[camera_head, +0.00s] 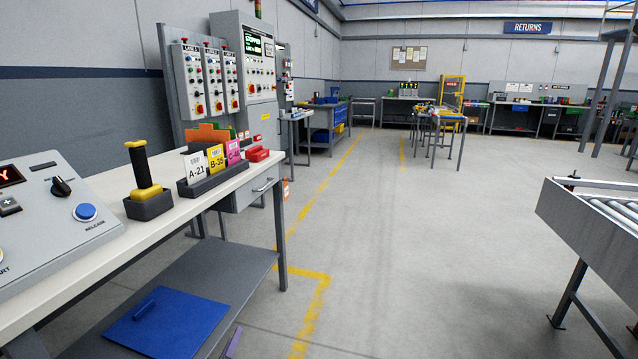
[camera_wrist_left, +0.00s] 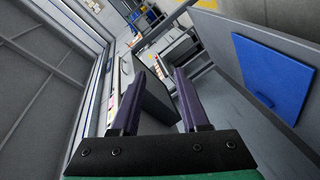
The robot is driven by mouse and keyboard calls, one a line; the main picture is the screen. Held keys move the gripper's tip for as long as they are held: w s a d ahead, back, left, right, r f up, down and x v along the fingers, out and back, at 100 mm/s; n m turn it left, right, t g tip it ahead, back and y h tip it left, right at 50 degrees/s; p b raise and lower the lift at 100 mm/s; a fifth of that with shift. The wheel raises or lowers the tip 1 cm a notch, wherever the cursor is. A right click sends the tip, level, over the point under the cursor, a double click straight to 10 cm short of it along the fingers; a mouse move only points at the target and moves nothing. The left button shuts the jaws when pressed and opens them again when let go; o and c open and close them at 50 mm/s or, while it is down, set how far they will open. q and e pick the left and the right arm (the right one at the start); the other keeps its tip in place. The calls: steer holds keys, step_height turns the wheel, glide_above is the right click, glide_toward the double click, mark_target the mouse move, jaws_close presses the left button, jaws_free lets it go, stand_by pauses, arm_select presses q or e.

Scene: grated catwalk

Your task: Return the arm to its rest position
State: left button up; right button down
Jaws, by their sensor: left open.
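My left gripper (camera_head: 232,343) shows in the head view only as a small purple finger end near the bottom, by the edge of the workbench's grey lower shelf. In the left wrist view my left gripper (camera_wrist_left: 160,72) has its two purple fingers apart, with nothing between them. Most of the left arm is hidden in the head view. My right gripper is in neither view.
A roller conveyor (camera_head: 585,215) stands right. The floor between is clear.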

arm_select(q)
steer(key=s+d+f+m+g, duration=0.1)
steer(key=s+f+m+g, duration=0.95)
steer(key=s+f, duration=1.45)
steer(key=s+a+f+m+g, duration=0.1)
steer(key=s+f+g, duration=0.1)
steer(key=s, duration=0.4)
steer(key=s+a+f+m+g, duration=0.1)
steer(key=s+f+g, duration=0.15)
steer(key=s, duration=0.45)
steer(key=s+a+r+p, duration=0.2)
steer(key=s+r+p, duration=0.9)
steer(key=p, duration=0.9)
steer(key=shift+a+r+m+g+y+p, duration=0.2)
steer(key=shift+r+m+g+y+p, duration=0.2)
steer(key=shift+r, duration=0.5)
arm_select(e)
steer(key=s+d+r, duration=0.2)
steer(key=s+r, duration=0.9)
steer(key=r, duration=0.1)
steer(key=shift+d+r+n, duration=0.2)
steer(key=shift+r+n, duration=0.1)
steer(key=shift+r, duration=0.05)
